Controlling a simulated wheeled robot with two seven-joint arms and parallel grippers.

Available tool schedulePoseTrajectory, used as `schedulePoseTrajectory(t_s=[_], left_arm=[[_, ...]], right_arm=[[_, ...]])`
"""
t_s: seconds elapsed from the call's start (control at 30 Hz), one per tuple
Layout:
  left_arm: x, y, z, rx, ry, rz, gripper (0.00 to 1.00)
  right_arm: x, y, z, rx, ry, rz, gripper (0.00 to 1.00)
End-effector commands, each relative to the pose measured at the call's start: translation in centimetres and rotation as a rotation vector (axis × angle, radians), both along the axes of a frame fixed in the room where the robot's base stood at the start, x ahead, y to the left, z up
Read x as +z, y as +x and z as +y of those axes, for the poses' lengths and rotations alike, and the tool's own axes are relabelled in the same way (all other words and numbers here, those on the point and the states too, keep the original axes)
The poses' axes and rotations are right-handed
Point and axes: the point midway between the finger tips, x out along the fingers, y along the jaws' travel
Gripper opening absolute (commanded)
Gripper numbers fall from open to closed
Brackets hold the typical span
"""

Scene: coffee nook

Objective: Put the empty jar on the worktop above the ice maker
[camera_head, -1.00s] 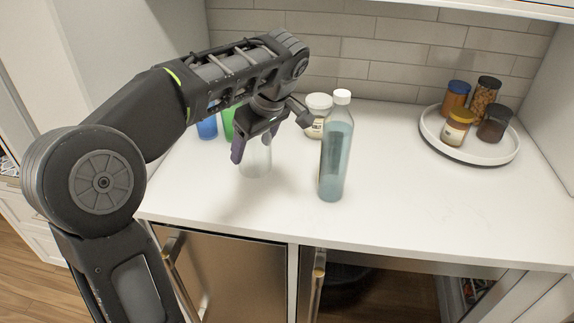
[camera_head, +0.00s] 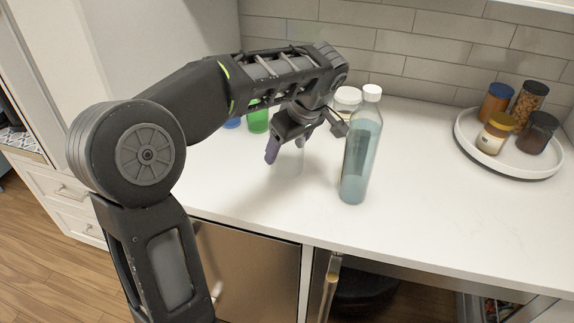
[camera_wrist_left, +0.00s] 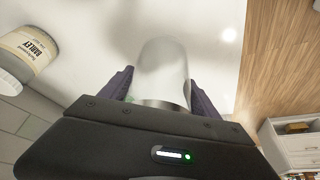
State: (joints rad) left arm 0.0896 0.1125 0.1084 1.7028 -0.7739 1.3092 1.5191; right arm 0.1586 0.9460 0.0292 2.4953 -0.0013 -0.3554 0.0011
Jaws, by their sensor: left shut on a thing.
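The empty jar (camera_head: 288,163) is clear and nearly see-through; it also shows in the left wrist view (camera_wrist_left: 163,72). My left gripper (camera_head: 285,150) is shut on it, with one purple-grey finger on each side. The jar is upright, low over the white worktop (camera_head: 420,215); I cannot tell whether its base touches. Below the worktop are a steel door (camera_head: 255,270) at the left and a dark opening to its right. I cannot tell which one is the ice maker. My right gripper is not in view.
A blue-tinted bottle (camera_head: 360,155) stands just right of my left gripper. Behind are a white-lidded jar (camera_head: 347,97), a green cup (camera_head: 258,120) and a blue one (camera_head: 232,123). A round tray (camera_head: 505,160) holds several jars. The worktop's front middle is clear.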

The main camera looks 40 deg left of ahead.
Motion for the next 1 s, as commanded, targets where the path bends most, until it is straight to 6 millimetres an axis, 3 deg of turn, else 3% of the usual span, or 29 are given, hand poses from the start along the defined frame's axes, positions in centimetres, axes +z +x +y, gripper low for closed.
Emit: schedulePoseTrajectory(t_s=[0.37,0.7,1.0], left_arm=[[-0.7,0.0,0.0,0.000,0.001,0.000,0.21],[-4.3,0.0,0.0,0.000,0.001,0.000,0.21],[-4.5,0.0,0.0,0.000,0.001,-0.001,0.21]], right_arm=[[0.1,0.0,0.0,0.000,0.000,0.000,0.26],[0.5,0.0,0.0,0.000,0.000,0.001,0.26],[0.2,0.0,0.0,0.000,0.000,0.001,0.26]])
